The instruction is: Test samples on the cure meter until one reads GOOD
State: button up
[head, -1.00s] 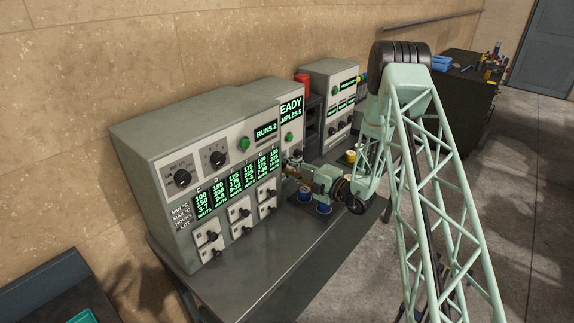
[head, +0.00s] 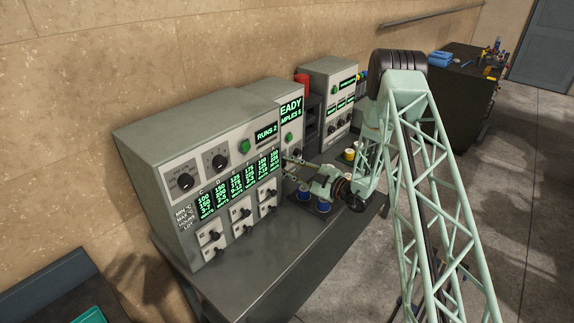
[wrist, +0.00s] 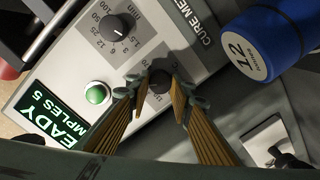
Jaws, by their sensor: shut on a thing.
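The cure meter (head: 277,92) is a grey cabinet with a green-lettered display (wrist: 55,115), cut off in the wrist view, where "EADY" and "MPLES 5" can be read. A green button (wrist: 96,93) and a black dial (wrist: 121,22) marked in minutes are on its panel. My gripper (wrist: 158,92) has its fingertips on either side of a second dark knob (wrist: 159,79) and is shut on it. The scale around that knob is mostly hidden. In the head view, my gripper (head: 288,168) is at the meter's front.
A wider cabinet (head: 190,130) with a RUNS 2 display and several dials stands left of the meter. Another instrument cabinet (head: 325,85) is beyond it. Blue-sided pots (head: 305,195) stand below my wrist. The front bench top (head: 250,265) is clear.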

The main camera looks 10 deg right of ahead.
jog(key=shift+m, duration=0.8)
jog(key=o, duration=0.8)
jog(key=shift+o, duration=0.2)
jog(key=v, duration=1.2)
